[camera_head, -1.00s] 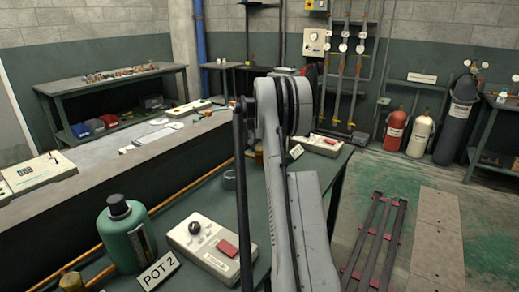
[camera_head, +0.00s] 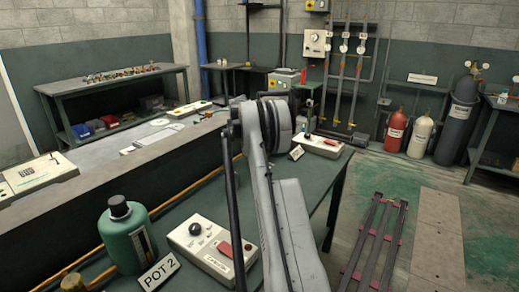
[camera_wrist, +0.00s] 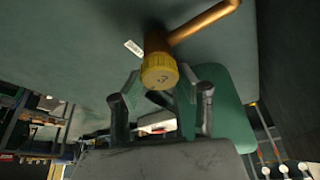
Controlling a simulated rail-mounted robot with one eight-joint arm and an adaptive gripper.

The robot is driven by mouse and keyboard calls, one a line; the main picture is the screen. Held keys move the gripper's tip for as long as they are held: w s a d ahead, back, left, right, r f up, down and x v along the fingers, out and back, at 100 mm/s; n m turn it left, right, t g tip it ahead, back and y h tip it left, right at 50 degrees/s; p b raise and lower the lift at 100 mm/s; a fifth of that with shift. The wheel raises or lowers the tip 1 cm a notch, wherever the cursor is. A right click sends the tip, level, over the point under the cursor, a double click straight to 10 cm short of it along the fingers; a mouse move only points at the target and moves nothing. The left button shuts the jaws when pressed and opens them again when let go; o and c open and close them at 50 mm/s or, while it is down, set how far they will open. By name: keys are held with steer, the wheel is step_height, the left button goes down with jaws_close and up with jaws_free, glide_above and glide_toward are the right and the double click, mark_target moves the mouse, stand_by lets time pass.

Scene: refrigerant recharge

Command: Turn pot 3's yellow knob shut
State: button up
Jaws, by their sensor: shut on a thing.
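The yellow knob (camera_wrist: 160,74), marked 3, shows in the wrist view on the end of a brass fitting with a brass pipe (camera_wrist: 203,20). My gripper (camera_wrist: 161,85) has its two fingertips on either side of the knob and is shut on it. The knob's marked end faces the camera. In the head view my arm covers the area around pot 3, so the knob and my gripper are hidden there.
A green container (camera_wrist: 218,105) is close beside the right finger in the wrist view. In the head view, a green bottle (camera_head: 126,238), the POT 2 sign (camera_head: 159,271) and a white switch box (camera_head: 210,250) stand on the near bench. Another box (camera_head: 319,145) is farther along.

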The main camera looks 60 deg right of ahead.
steer(key=shift+m+g+y+p, duration=0.35)
steer(key=shift+m+g+y, duration=0.15)
steer(key=shift+m, duration=1.5)
steer(key=o, duration=1.1)
steer(key=shift+o, duration=0.2)
steer(key=shift+w+r, duration=0.1)
steer(key=v, duration=1.1)
steer(key=shift+a+r, duration=0.15)
steer(key=shift+r, duration=0.2)
steer(key=shift+w, duration=0.15)
